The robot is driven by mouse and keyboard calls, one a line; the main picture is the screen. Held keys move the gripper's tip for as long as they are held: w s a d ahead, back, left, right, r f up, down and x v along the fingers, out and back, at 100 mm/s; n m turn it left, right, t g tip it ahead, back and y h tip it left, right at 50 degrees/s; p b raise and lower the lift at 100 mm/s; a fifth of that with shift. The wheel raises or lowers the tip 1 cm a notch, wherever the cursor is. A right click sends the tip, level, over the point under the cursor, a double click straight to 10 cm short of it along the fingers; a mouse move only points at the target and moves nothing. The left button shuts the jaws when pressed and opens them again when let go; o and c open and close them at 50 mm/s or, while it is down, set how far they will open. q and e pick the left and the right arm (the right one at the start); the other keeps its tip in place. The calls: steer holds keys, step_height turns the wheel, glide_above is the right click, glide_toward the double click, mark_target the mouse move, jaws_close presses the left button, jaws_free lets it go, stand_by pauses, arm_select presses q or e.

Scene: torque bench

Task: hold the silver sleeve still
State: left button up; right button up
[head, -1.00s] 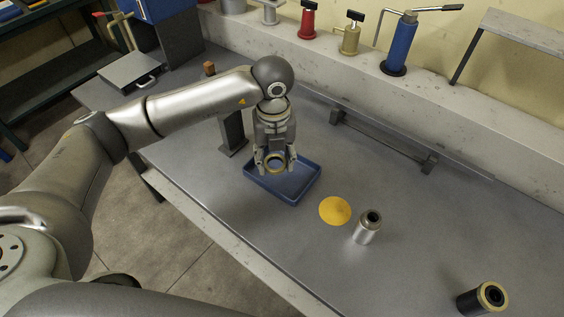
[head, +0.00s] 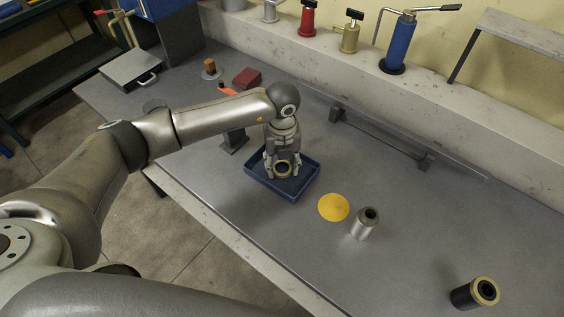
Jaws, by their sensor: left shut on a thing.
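The silver sleeve (head: 361,229) stands upright on the bench, right of centre, with a dark opening at its top. No gripper touches it. My left gripper (head: 282,169) is to its left, pointing down over the blue tray (head: 309,182). It is shut on a brass-rimmed ring (head: 283,176) with a dark centre. The fingers hide part of the ring, and I cannot tell whether it touches the tray floor. My right gripper is not in view.
A yellow disc (head: 334,207) lies between the tray and the sleeve. A low grey rail (head: 380,138) runs along the back. The bench right of the sleeve is mostly clear.

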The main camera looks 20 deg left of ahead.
arm_select(q)
steer(key=o, duration=1.1)
steer(key=shift+f, duration=0.1)
steer(key=shift+o, duration=0.2)
